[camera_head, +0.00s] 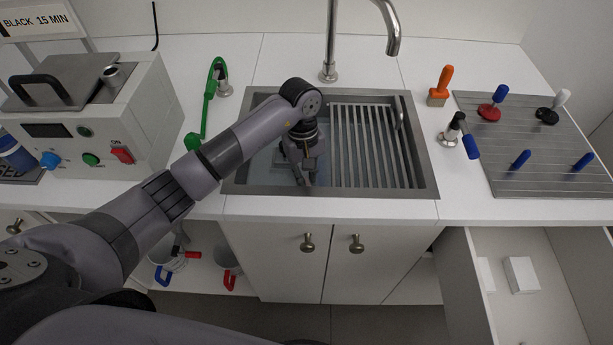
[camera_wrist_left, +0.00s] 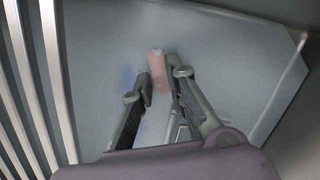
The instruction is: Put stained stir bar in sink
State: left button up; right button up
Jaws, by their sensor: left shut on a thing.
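My left gripper (camera_head: 301,172) reaches down into the left, open part of the sink (camera_head: 330,195). In the left wrist view its two fingers (camera_wrist_left: 161,84) are closed on a small pinkish piece, which I take to be the stained stir bar (camera_wrist_left: 157,60). The piece sticks out past the fingertips over the grey basin floor, and I cannot tell whether it touches the floor. In the head view the gripper hides it. My right gripper is not in view.
A slatted rack (camera_head: 367,145) covers the right part of the sink, under the faucet (camera_head: 392,40). A grey mat (camera_head: 540,140) with blue-handled tools lies right. An open drawer (camera_head: 530,312) is below.

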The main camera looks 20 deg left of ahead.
pick_arm(q)
jog(key=shift+f, duration=0.15)
jog(key=o, duration=0.7)
jog(key=shift+r, duration=0.2)
jog(key=shift+w+r, duration=0.1)
jog(key=shift+r, duration=0.15)
notch_tip(320, 180, up, 11)
jog(key=w+a+b, duration=0.1)
jog(key=b, duration=0.1)
jog(key=shift+r, duration=0.2)
jog(key=shift+w, duration=0.1)
